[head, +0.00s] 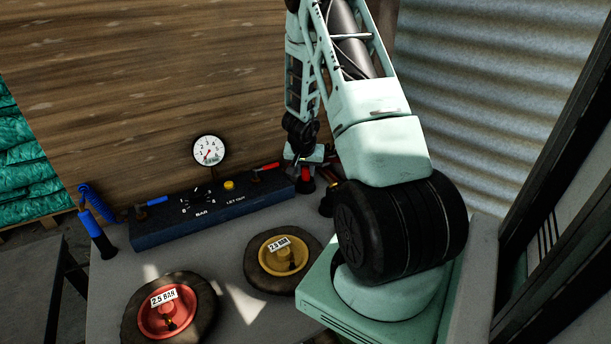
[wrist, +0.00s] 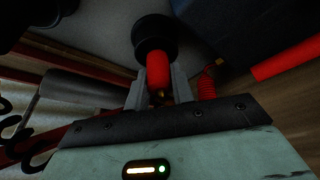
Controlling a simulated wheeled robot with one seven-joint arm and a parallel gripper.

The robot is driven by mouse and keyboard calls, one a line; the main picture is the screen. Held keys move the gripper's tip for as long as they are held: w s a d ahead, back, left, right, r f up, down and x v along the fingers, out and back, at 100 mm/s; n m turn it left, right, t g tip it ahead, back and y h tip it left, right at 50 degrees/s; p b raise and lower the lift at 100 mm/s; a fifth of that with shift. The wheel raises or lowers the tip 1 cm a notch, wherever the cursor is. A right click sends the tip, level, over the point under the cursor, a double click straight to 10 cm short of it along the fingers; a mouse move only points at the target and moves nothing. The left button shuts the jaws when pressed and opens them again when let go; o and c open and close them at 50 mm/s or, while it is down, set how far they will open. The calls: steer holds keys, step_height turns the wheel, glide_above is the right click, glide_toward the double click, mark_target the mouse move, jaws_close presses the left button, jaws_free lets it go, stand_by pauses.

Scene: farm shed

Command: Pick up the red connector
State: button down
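The red connector (head: 306,174) is a red cylinder with a wider black end. In the head view it is upright, black end down, at the far right end of the blue pressure box, partly hidden by my arm. In the wrist view the connector (wrist: 158,68) lies between the two fingers of my gripper (wrist: 160,82), its black end beyond the fingertips. The fingers are close together, one against each side of the red body. My gripper (head: 305,155) is low over the table; its fingers are hard to see there. Whether the black end touches the table is unclear.
The blue box (head: 205,215) with a gauge (head: 208,151) stands beside the connector. A red coiled hose (wrist: 207,84) is near my fingers. A blue connector (head: 98,235) is at the left. A red wheel (head: 168,308) and a yellow wheel (head: 284,257) lie in front.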

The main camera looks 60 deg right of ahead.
steer(key=shift+r, duration=0.15)
steer(key=shift+r+p, duration=2.3)
steer(key=shift+r, duration=2.6)
steer(key=shift+a, duration=0.1)
